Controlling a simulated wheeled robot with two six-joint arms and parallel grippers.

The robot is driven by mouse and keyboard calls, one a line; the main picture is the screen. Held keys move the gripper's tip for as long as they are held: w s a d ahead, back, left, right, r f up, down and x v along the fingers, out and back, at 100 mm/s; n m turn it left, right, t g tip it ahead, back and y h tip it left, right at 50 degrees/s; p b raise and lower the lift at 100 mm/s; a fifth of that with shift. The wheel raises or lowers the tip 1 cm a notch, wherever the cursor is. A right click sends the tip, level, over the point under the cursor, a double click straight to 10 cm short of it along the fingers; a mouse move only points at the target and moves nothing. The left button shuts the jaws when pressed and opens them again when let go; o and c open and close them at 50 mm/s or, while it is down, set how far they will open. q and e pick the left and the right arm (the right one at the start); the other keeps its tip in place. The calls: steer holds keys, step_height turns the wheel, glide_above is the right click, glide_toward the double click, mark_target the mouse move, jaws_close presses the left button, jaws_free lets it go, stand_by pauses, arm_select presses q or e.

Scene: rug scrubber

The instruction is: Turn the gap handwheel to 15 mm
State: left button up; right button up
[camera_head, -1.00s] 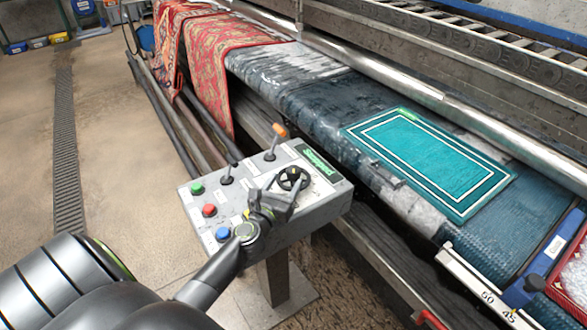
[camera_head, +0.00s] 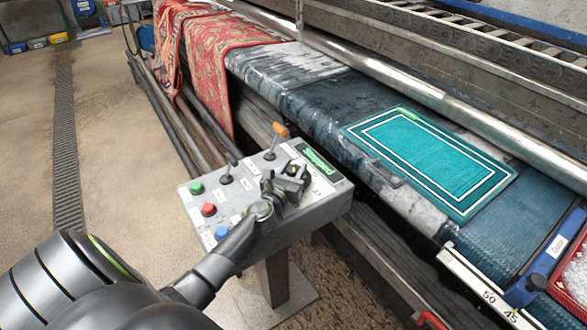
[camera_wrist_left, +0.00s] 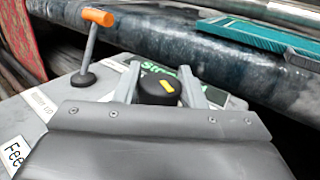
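The black gap handwheel sits on the top right of the grey control box (camera_head: 320,208), mostly hidden by my left gripper (camera_head: 290,178). In the left wrist view a black round hub with a yellow mark (camera_wrist_left: 158,92) stands between the fingers of my left gripper (camera_wrist_left: 160,76). One finger is on each side, very close to the hub; the fingers look spread, and I cannot tell whether they touch it. A scale bar (camera_head: 480,290) at the lower right shows 50 and 45. I cannot read a gap value. My right gripper is out of view.
An orange-tipped lever (camera_head: 276,140) and a black-tipped lever (camera_head: 228,172) stand close by. Green (camera_head: 195,188), red (camera_head: 209,209) and blue (camera_head: 221,233) buttons line the box's left side. A teal rug (camera_head: 430,160) lies on the machine bed behind.

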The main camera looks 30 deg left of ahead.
arm_select(q)
steer(key=c, duration=0.3)
steer(key=shift+y, duration=0.3)
steer(key=shift+d+n+g+y+b, duration=0.1)
steer(key=shift+n+g+y+b, duration=0.3)
steer(key=shift+n+y, duration=0.7)
steer(key=n+g+y, duration=0.1)
steer(key=y, duration=0.1)
steer(key=n+y+b, duration=0.1)
steer(key=shift+w+f+g+y, duration=0.1)
steer(key=shift+f+g+y, duration=0.1)
steer(key=shift+g+y, duration=0.2)
steer(key=n+g+y+b, duration=0.6)
steer(key=g+b, duration=0.1)
steer(key=shift+n+b, duration=0.3)
steer(key=shift+b, duration=0.1)
steer(key=shift+r+n+g+y+b, duration=0.1)
steer(key=shift+n+g+y+b, duration=0.4)
steer(key=shift+g+b, duration=0.3)
steer(key=shift+g, duration=0.3)
